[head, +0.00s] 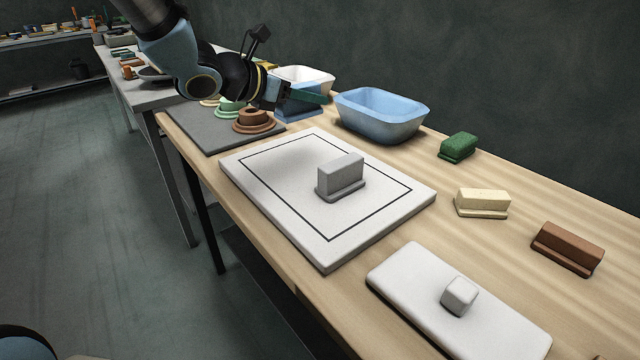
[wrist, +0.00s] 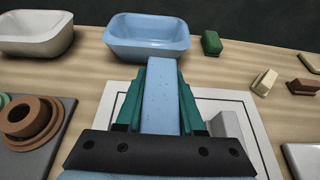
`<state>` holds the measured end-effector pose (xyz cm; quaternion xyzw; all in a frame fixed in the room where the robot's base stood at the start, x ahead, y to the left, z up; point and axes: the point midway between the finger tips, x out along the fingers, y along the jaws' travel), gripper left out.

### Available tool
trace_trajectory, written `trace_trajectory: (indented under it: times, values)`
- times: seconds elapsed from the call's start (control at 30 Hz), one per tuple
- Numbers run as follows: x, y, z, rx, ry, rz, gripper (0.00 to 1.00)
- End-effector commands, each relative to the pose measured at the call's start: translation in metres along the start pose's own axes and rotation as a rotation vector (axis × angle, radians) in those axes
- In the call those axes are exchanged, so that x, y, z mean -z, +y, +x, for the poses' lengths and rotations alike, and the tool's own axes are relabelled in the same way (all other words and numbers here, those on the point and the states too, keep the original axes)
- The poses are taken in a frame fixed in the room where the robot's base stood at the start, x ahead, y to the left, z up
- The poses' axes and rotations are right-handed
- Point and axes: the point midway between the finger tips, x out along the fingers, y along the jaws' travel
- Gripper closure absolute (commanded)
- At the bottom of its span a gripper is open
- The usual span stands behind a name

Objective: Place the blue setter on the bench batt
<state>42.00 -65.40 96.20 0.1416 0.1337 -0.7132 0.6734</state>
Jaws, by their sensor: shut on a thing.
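My gripper (head: 322,99) is shut on the blue setter (wrist: 162,105), a light blue bar between the green fingers in the wrist view. In the head view the setter (head: 298,113) shows below the fingers, partly hidden by them, near the far corner of the batt. The bench batt (head: 270,212) is a pale slab with a black outlined rectangle. A grey setter (head: 340,175) stands inside the outline, right of centre; the wrist view shows it partly hidden beside my right finger. The gap between the blue setter and the surface below is unclear.
A blue bin (head: 382,118) and a white bin (head: 305,75) stand behind. Green (head: 458,146), cream (head: 483,202) and brown (head: 568,247) setters line the right. A grey slab (head: 205,130) holds ringed pieces. A small white slab (head: 400,272) bears a block. The batt's left part is clear.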

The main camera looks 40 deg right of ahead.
Motion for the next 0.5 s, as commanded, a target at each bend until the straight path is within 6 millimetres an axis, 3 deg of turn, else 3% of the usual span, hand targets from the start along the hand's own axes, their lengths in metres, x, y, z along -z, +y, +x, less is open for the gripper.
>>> trace_trajectory:
  times: [0.3, 0.5]
  values:
    - [0.048, -0.001, 0.020, 0.003, 0.003, -0.004, 1.00]
    - [0.065, 0.000, 0.027, 0.001, 0.001, -0.001, 1.00]
